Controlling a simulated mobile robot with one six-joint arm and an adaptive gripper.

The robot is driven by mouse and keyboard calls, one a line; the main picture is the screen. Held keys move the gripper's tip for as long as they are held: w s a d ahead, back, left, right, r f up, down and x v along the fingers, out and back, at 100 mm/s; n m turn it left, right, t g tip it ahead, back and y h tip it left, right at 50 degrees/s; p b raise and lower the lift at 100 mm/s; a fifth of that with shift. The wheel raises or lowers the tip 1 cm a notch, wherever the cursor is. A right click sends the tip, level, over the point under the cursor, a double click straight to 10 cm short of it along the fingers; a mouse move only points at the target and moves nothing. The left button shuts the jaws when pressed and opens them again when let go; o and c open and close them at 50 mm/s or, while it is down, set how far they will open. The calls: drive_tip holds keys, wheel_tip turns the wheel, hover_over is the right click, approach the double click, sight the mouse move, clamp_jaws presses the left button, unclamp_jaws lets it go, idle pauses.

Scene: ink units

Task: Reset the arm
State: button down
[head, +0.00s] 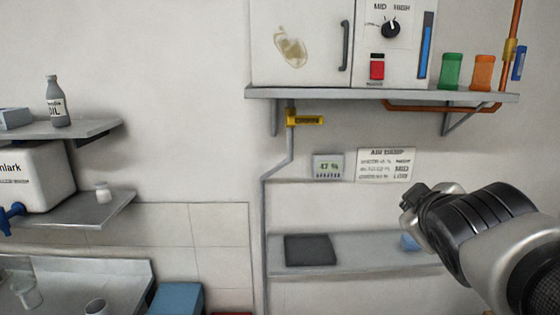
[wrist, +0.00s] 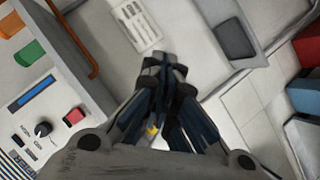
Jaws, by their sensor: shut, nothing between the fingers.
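My gripper (head: 410,205) is at the right of the head view, in front of the wall and a low grey shelf. In the wrist view my gripper (wrist: 165,62) has its fingertips together, with nothing between them. My arm reaches in from the right edge of the head view. The gripper is apart from the shelves and the cabinet.
A white cabinet (head: 300,40) with a dial sits on the upper shelf (head: 350,93) beside green (head: 452,72) and orange (head: 483,73) containers. A dark flat pad (head: 310,250) lies on the low shelf (head: 375,262). A bottle (head: 56,105) stands at left.

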drive_tip(key=s+a+f+m+g+y+b, duration=0.2)
drive_tip(key=s+a+f+m+g+b, duration=0.1)
drive_tip(key=s+f, duration=0.8)
drive_tip(key=s+a+f+m+g+y+b, duration=0.1)
drive_tip(key=s+a+f+m+g+b, duration=0.2)
drive_tip(key=s+f, duration=0.8)
drive_tip(key=a+f+g+b, duration=0.2)
drive_tip(key=a+f+b, duration=0.1)
drive_tip(key=f, duration=0.5)
drive_tip(key=shift+s+a+y, duration=0.35)
drive_tip(key=shift+a+y, duration=0.05)
drive_tip(key=shift+a, duration=0.2)
